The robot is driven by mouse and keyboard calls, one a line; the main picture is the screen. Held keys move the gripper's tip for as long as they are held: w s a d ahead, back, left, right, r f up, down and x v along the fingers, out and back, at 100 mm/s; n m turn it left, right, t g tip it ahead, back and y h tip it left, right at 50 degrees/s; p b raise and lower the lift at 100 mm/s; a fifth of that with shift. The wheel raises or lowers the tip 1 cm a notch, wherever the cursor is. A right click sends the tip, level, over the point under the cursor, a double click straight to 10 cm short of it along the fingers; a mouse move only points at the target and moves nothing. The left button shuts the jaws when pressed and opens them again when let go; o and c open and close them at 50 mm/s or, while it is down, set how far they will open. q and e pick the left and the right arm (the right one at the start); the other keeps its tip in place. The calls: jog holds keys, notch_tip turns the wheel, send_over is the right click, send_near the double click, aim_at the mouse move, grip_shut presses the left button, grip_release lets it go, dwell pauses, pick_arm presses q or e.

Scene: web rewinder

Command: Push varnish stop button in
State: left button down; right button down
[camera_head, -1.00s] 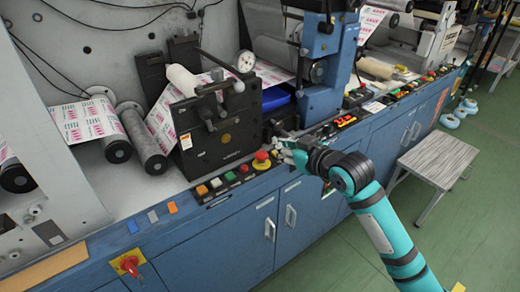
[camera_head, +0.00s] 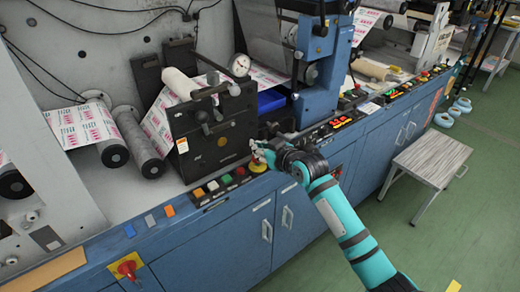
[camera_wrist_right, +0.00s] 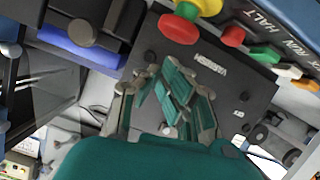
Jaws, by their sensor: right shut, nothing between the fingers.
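A red mushroom button with a yellow collar (camera_head: 258,166) sits at the right end of the button row on the blue machine's front ledge. It also shows large in the right wrist view (camera_wrist_right: 178,28). A smaller red button (camera_wrist_right: 231,37) is beside it. A black plate (camera_wrist_right: 235,88) bears the word VARNISH near these buttons. I cannot tell which red button is the varnish stop. My right gripper (camera_head: 257,150) is shut and empty, close behind the mushroom button; its fingers (camera_wrist_right: 175,88) point toward the black plate. Contact cannot be made out. My left gripper is not in view.
Green (camera_wrist_right: 263,51), orange and white buttons continue the row. The black roller unit (camera_head: 222,130) stands right behind the ledge, with a blue bin (camera_head: 271,101) beside it. A red rotary switch (camera_head: 127,267) is at lower left. A stool (camera_head: 432,158) stands on open green floor.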

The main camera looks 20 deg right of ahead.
jog(key=shift+s+d+f, duration=0.1)
jog(key=shift+d+f, duration=0.1)
jog(key=shift+f, duration=0.5)
